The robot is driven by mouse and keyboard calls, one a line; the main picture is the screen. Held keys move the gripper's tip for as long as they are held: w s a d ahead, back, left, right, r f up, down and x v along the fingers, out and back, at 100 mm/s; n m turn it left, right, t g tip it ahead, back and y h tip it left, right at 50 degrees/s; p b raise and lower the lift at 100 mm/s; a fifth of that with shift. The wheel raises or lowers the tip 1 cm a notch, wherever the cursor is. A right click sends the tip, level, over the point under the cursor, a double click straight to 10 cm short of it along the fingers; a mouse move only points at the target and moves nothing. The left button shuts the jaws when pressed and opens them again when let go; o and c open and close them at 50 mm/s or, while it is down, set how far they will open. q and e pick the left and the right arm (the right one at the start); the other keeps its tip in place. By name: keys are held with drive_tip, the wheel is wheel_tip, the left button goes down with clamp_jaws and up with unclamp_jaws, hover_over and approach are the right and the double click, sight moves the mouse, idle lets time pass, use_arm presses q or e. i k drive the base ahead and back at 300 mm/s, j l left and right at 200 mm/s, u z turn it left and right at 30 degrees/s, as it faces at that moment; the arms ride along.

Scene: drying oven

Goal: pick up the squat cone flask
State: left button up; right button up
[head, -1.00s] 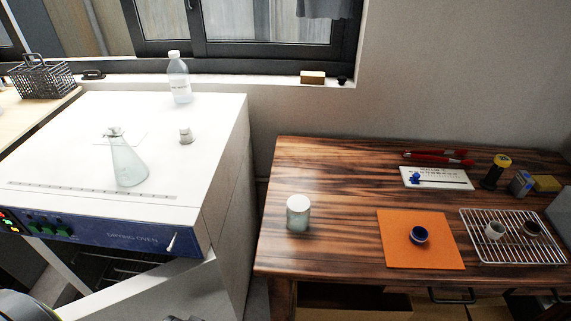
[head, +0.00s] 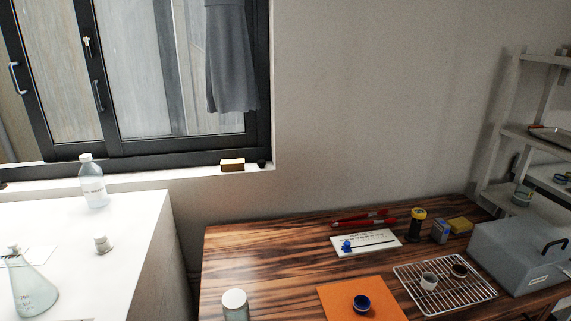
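The squat cone flask (head: 33,291) is clear glass with a pale stopper. It stands upright on the white top of the drying oven (head: 110,262), at the lower left edge of the head view. Neither of my grippers shows in this view, so I cannot see whether they are open or shut.
On the oven top stand a labelled bottle (head: 93,184) and a small pale stopper (head: 102,244). The wooden table (head: 260,262) holds a capped jar (head: 235,304), an orange mat (head: 340,306), a wire rack (head: 470,293) and a grey box (head: 520,262). A white shelf (head: 515,135) stands at right.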

sight(33, 294)
drive_tip(key=u, duration=1.7)
